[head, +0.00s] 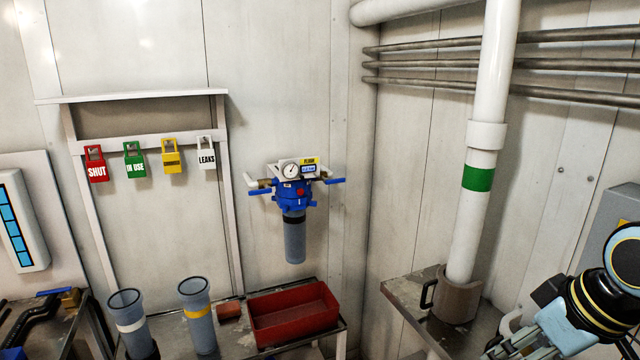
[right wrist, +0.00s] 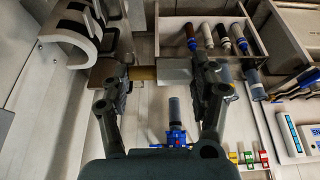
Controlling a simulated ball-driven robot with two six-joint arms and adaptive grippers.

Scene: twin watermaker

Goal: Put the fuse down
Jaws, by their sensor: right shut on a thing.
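In the right wrist view my right gripper (right wrist: 160,80) has a finger on each side of a short bar, the fuse (right wrist: 143,73), with a tan part and a silver part. The gripper is shut on it. The fingers hide parts of the bar, so its ends are unclear. In the head view my right arm reaches in at the bottom right, and its fingertips and the fuse cannot be made out there. My left gripper is in neither view.
A red tray (head: 295,314) and two grey cylinders stand on the left table. A blue filter unit (head: 294,195) hangs above it. A white pipe (head: 482,150) meets the right table (head: 400,292). An open box (right wrist: 165,35) with several cylinders shows in the wrist view.

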